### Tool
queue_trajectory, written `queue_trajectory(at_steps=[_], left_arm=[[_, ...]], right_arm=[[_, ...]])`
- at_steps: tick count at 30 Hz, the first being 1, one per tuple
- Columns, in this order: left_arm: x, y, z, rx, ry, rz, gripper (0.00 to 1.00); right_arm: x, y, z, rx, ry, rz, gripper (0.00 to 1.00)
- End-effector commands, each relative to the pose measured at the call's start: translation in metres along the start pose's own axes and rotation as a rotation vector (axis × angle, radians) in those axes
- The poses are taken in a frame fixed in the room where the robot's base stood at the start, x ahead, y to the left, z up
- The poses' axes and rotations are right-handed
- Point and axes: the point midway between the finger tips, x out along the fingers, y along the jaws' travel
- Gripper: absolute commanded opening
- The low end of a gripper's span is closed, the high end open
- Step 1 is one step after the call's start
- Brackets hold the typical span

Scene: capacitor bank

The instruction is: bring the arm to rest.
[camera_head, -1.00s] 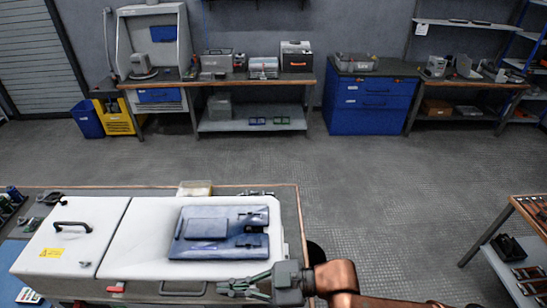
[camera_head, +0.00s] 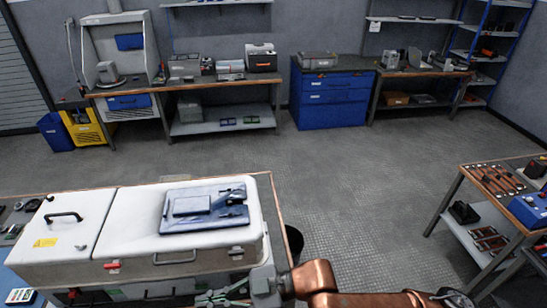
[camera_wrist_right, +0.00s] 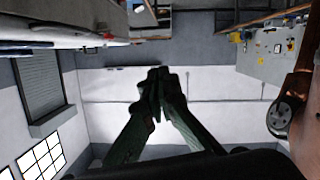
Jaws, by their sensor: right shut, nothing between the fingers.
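My right gripper (camera_head: 222,294) is at the bottom of the head view, at the end of my copper-coloured arm, close in front of the white case's front side. In the right wrist view its two dark green fingers (camera_wrist_right: 157,82) meet at the tips, with nothing between them. The white case (camera_head: 120,228) stands on the near bench, its lid closed. A blue folded pouch (camera_head: 205,207) lies on top of the lid. My left gripper is in neither view.
A side table (camera_head: 490,197) with tools and a blue box (camera_head: 530,208) stands at the right. Blue drawers (camera_head: 332,98) and a workbench (camera_head: 190,84) line the back wall. A yellow bin (camera_head: 84,127) stands at the back left. The floor (camera_head: 330,170) between is clear.

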Motion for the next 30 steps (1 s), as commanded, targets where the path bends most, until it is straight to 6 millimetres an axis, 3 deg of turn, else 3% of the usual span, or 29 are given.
queue_trajectory(at_steps=[11, 20, 23, 26, 30], left_arm=[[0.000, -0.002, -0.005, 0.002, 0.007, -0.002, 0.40], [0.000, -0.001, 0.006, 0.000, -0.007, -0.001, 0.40], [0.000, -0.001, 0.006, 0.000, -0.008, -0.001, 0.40], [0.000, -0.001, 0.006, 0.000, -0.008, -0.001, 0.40], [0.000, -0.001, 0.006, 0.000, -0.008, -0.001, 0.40]], right_arm=[[0.001, 0.009, 0.014, 0.022, -0.005, 0.057, 0.00], [-0.021, 0.030, 0.049, 0.092, -0.044, 0.204, 0.00], [-0.038, 0.041, 0.074, 0.145, -0.076, 0.293, 0.00], [-0.067, 0.052, 0.114, 0.233, -0.134, 0.417, 0.00], [-0.124, 0.052, 0.186, 0.399, -0.252, 0.610, 0.00]])
